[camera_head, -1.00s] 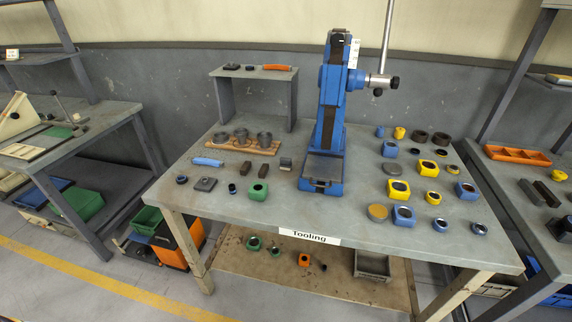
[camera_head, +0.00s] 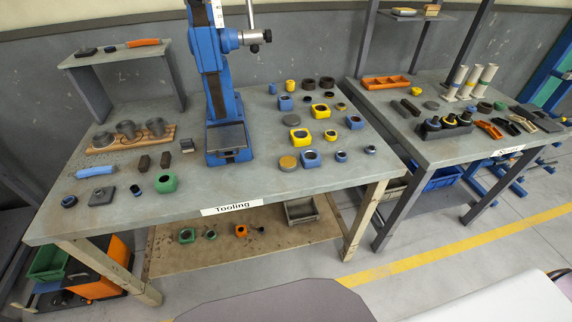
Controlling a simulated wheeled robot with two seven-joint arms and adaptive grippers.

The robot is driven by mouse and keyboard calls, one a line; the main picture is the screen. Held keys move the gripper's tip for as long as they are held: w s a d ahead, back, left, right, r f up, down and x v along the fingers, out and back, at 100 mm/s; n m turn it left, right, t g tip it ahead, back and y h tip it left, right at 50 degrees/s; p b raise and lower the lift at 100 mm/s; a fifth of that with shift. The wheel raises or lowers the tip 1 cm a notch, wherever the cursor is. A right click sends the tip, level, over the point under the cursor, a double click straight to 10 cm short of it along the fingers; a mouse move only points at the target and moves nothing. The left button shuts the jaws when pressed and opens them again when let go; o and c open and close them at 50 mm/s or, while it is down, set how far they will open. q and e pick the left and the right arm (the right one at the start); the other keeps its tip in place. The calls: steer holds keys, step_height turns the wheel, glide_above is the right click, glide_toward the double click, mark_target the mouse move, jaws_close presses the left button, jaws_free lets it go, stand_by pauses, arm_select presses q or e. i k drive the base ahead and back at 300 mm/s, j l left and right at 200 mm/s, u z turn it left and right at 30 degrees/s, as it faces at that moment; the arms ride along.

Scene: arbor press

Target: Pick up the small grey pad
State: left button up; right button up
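On the table with the "Tooling" label, a flat grey square piece (camera_head: 102,196) lies at the front left, with a small dark spot on top. On the right-hand table, a small flat grey round piece (camera_head: 432,105) lies near the back. I cannot tell for sure which of these is the small grey pad. Neither of my grippers is in view.
Blue and yellow blocks (camera_head: 302,137) and round parts crowd the tooling table (camera_head: 330,180) right of the press. Three grey cups stand on a wooden rack (camera_head: 103,150) at left. A small grey shelf (camera_head: 168,50) stands behind. A floor gap separates the two tables.

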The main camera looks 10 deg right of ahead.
mark_target(187, 145)
steer(key=j+z, duration=0.35)
steer(key=j, duration=0.15)
steer(key=j+z, duration=0.7)
steer(key=j, duration=0.25)
steer(key=k, duration=0.05)
